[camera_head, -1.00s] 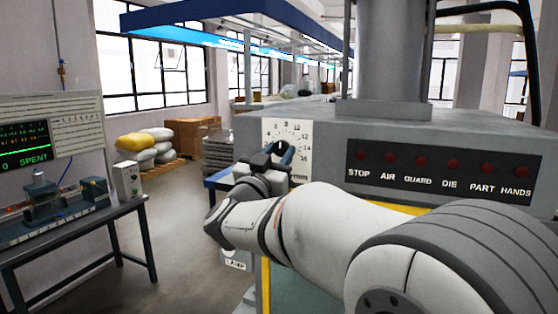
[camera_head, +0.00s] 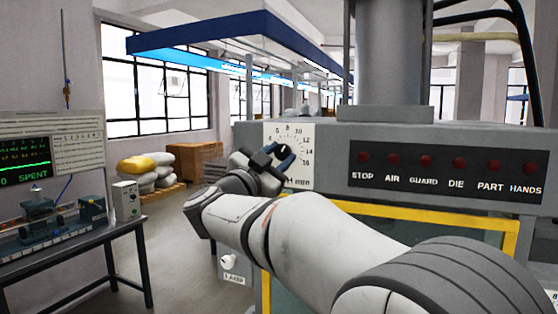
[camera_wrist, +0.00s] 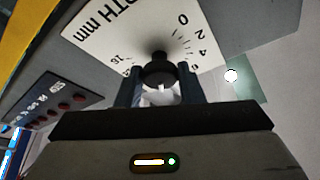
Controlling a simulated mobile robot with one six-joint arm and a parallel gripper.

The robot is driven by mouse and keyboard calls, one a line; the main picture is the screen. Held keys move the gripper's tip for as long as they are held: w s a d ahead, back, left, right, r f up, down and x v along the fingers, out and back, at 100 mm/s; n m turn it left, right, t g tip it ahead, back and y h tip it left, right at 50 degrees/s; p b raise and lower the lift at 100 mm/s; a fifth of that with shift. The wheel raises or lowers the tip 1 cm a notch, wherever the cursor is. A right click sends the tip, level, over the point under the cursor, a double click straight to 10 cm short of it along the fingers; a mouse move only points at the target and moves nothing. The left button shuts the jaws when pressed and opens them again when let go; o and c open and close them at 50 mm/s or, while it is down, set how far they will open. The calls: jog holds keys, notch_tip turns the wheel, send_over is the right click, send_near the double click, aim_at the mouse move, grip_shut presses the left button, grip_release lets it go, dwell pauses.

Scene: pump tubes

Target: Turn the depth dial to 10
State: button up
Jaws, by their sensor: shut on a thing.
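The depth dial's white plate (camera_head: 305,136) is on the machine's front, left of the lamp row in the head view. It carries dark numbers up to 16 and "mm" lettering. My gripper (camera_head: 281,154) is at the plate's lower left and covers part of the scale. In the wrist view the plate (camera_wrist: 105,38) shows "mm", 16, 0, 2 and 4. The dark round dial knob (camera_wrist: 157,70) sits between the fingertips of my gripper (camera_wrist: 161,85), which is shut on it. A pale shape shows just behind the knob. I cannot read which number the knob points to.
A dark panel of red lamps (camera_head: 447,172) is right of the dial. A yellow frame (camera_head: 420,213) runs below it. A bench (camera_head: 75,245) with instruments stands at left. Sacks (camera_head: 147,168) lie on a pallet behind. The floor between bench and machine is clear.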

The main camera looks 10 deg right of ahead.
jog(key=o, duration=1)
jog(key=shift+c, duration=0.2)
jog(key=b+v, duration=0.2)
jog(key=v, duration=0.6)
jog(key=shift+w+d, duration=0.1)
